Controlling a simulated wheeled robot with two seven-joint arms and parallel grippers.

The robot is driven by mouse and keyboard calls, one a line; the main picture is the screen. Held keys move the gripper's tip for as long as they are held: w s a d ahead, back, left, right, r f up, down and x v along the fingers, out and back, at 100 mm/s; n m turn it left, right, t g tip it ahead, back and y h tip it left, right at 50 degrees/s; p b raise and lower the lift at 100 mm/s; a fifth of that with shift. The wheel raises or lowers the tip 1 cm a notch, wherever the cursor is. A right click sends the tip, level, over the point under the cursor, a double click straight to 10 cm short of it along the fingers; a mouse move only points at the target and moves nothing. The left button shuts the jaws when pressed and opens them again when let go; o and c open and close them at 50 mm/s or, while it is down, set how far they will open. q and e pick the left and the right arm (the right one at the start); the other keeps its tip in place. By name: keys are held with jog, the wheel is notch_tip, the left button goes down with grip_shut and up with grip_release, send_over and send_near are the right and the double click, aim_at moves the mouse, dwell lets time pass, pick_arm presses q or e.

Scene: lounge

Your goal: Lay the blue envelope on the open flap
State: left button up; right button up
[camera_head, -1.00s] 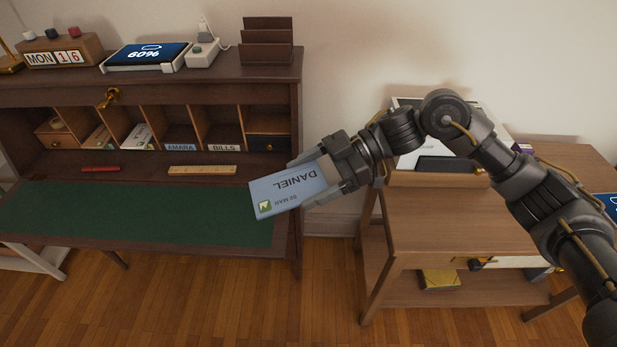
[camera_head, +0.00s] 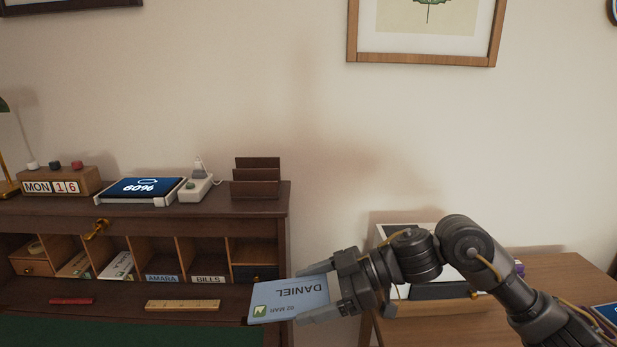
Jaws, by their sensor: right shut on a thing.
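The blue envelope (camera_head: 290,299), marked DANIEL and 02 MAR with a green stamp, reads upside down in the view. My right gripper (camera_head: 325,300) is shut on its right end and holds it just right of the desk. The envelope's left edge overlaps the right end of the open flap (camera_head: 150,332) in the picture; it appears held above it. The flap has a green surface, and only its back strip shows at the bottom edge. My left gripper is not in view.
A red stick (camera_head: 71,301) and a wooden ruler (camera_head: 183,305) lie behind the green surface. Pigeonholes hold envelopes, with labels AMARA (camera_head: 162,278) and BILLS (camera_head: 208,279). A tablet (camera_head: 138,189) and a dark letter rack (camera_head: 257,180) stand on top. A side table (camera_head: 565,285) is at right.

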jog(key=s+d+f+m+t, duration=0.1)
jog(key=d+f+m+t, duration=0.1)
jog(key=d, duration=0.5)
jog(key=s+d+f+m+t+h, duration=0.1)
jog(key=s+d+f+m+t, duration=0.1)
jog(key=d+f, duration=0.4)
jog(key=s+d+f+m+t+h, duration=0.1)
jog(key=s+d+f+m+t, duration=0.1)
jog(key=d, duration=0.6)
notch_tip(320, 180, down, 2)
jog(key=m+t, duration=0.1)
jog(key=t, duration=0.1)
jog(key=shift+s+d+m+t, duration=0.15)
jog(key=shift+d+m+t, duration=0.25)
